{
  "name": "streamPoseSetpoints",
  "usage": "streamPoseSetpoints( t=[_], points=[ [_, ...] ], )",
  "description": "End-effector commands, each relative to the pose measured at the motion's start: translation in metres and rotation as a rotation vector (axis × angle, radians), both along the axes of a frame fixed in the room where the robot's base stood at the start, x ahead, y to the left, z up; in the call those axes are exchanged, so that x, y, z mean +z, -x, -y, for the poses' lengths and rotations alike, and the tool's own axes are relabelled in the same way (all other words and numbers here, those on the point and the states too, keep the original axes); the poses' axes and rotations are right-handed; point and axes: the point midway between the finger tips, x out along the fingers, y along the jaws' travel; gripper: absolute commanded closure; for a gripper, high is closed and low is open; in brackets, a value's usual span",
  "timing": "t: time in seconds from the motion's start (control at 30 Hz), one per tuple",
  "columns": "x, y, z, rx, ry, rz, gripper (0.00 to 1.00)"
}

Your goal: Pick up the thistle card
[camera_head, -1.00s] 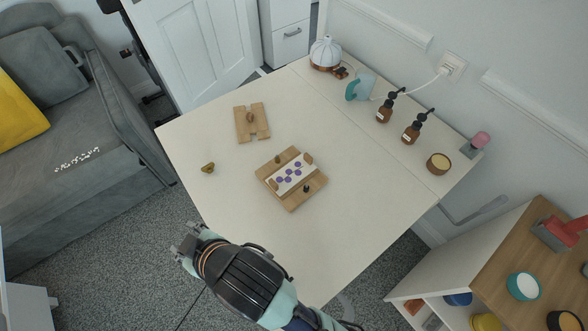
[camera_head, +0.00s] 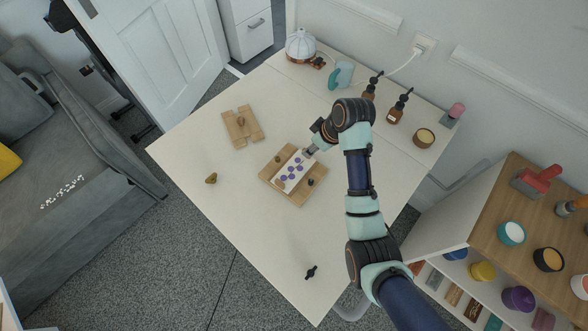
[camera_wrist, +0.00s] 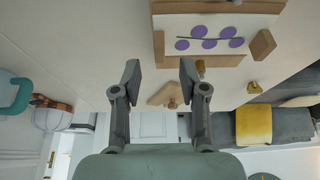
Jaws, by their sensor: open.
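The thistle card, a white card with purple ovals (camera_head: 287,176), lies on a wooden board (camera_head: 303,195) near the middle of the table. In the wrist view the card (camera_wrist: 222,22) shows at the top, right of centre, with purple ovals along a thin dark stem. My gripper (camera_head: 309,153) is at the card's upper right end in the head view and hides part of that end. In the wrist view my gripper (camera_wrist: 159,78) is open, nothing between its fingers, with the card beyond the fingertips. Exact height above the board cannot be told.
Small wooden pieces and a dark knob (camera_head: 310,182) stand on the board around the card. A notched wooden board (camera_head: 232,130) lies left. A small brown knob (camera_head: 211,179) and a black piece (camera_head: 311,272) stand apart. Bottles (camera_head: 397,108) and a teal-handled mug (camera_head: 342,76) line the back.

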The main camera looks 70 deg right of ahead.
Motion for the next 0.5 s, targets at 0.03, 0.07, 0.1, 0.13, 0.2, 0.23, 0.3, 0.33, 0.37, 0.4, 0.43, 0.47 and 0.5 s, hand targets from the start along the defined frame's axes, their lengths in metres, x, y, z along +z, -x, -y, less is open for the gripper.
streamPoseSetpoints(
  t=[0.03,0.07,0.1,0.13,0.2,0.23,0.3,0.33,0.37,0.4,0.43,0.47,0.5],
  points=[
    [-0.014,-0.003,0.000,0.001,-0.003,-0.002,0.57],
    [-0.020,-0.005,0.002,0.001,-0.003,-0.002,0.57],
    [-0.027,-0.008,0.003,0.001,-0.003,-0.002,0.57],
    [-0.031,-0.010,0.003,0.001,-0.003,-0.001,0.57],
    [-0.038,-0.013,0.004,0.001,-0.002,-0.001,0.57],
    [-0.040,-0.014,0.005,0.001,-0.002,-0.001,0.57],
    [-0.041,-0.015,0.005,0.000,0.000,0.000,0.57],
    [-0.041,-0.016,0.005,0.000,0.000,0.000,0.57],
    [-0.041,-0.016,0.005,0.000,0.000,0.000,0.57],
    [-0.041,-0.016,0.005,0.000,0.000,0.000,0.57],
    [-0.041,-0.015,0.005,0.000,0.000,0.000,0.57],
    [-0.041,-0.015,0.005,0.000,0.000,0.000,0.57],
    [-0.041,-0.015,0.005,0.000,0.000,0.000,0.61]
  ],
)
